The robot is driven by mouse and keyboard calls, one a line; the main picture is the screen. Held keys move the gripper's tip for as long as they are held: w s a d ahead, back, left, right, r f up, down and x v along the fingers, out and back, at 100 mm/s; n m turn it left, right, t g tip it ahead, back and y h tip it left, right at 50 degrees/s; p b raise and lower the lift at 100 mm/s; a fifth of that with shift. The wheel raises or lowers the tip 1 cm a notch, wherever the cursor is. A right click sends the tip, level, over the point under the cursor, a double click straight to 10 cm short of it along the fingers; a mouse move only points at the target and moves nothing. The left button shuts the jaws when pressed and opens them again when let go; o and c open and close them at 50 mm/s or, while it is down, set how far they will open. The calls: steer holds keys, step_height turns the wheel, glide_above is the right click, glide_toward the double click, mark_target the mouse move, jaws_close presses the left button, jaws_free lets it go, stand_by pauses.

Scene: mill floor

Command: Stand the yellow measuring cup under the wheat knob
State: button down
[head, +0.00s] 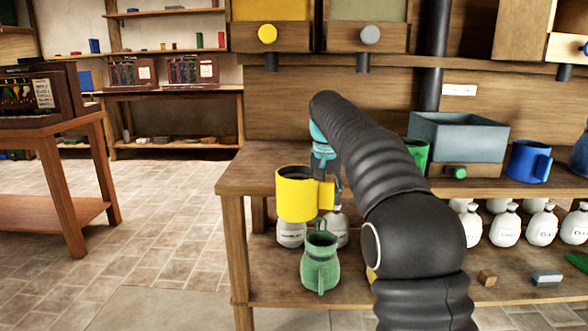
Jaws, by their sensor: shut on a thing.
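The yellow measuring cup (296,196) is upright in the head view, its open top facing up and its handle on the right. My gripper (332,184) is shut on its handle, and the fingers are partly hidden. The cup shows in front of the bench's left front edge, held in the air. Above and behind it, a yellow knob (267,34) and a grey knob (370,34) sit on bin fronts, each with a dark spout below. A blue knob (585,48) is at the right edge. No label tells which knob is wheat.
The bench top (262,165) is bare at its left end. A green jug (320,263) and white sacks stand on the lower shelf.

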step_height(320, 180, down, 23)
steer(key=s+d+n, duration=0.1)
steer(key=d+n, duration=0.1)
steer(key=n, duration=0.1)
steer(key=s+d+f, duration=0.2)
steer(key=s+f, duration=0.5)
steer(key=f, duration=0.2)
steer(key=s+d+f, duration=0.3)
steer(key=s+f, duration=0.4)
steer(key=f, duration=0.3)
steer(key=shift+s+d+f, duration=0.2)
steer(key=shift+s+d, duration=0.15)
steer(key=shift+s, duration=0.05)
